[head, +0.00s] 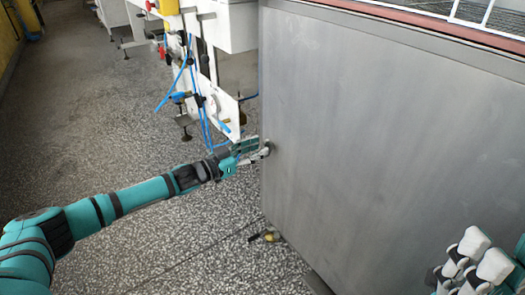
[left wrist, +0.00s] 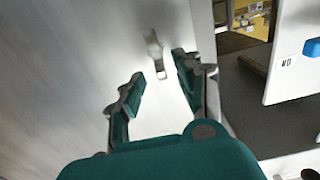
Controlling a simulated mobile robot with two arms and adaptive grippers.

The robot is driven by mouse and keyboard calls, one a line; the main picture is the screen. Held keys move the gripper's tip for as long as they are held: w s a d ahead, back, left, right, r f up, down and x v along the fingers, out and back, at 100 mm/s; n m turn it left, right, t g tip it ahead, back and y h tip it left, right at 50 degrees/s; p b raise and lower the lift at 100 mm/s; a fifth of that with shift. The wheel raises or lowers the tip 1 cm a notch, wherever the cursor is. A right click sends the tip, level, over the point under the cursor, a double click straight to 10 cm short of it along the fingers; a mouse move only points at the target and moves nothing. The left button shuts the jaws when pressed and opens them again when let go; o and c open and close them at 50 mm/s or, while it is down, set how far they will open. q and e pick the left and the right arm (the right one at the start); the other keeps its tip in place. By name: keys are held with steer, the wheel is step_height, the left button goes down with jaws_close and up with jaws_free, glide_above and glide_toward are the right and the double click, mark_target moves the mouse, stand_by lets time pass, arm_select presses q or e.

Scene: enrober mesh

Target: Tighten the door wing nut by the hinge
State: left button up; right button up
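The door wing nut (left wrist: 154,52) is a small pale metal piece on the grey door panel (left wrist: 80,55), near the panel's right edge in the left wrist view. My left gripper (left wrist: 160,68) is open, with one finger to the left of the wing nut's lower end and one to the right. I see no finger clearly touching it. In the head view my left gripper (head: 258,152) is at the left edge of the large steel door (head: 385,150), and the nut is mostly hidden there. My right gripper (head: 470,262) shows in part at the bottom right; its opening is unclear.
A white machine frame (head: 222,105) with blue hoses (head: 193,85) stands behind and left of the door. A small yellow and dark object (head: 268,236) lies on the speckled floor (head: 120,140) near the door's foot. The floor on the left is clear.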

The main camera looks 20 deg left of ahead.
arm_select(q)
steer(key=shift+x, duration=1.25)
jaws_close()
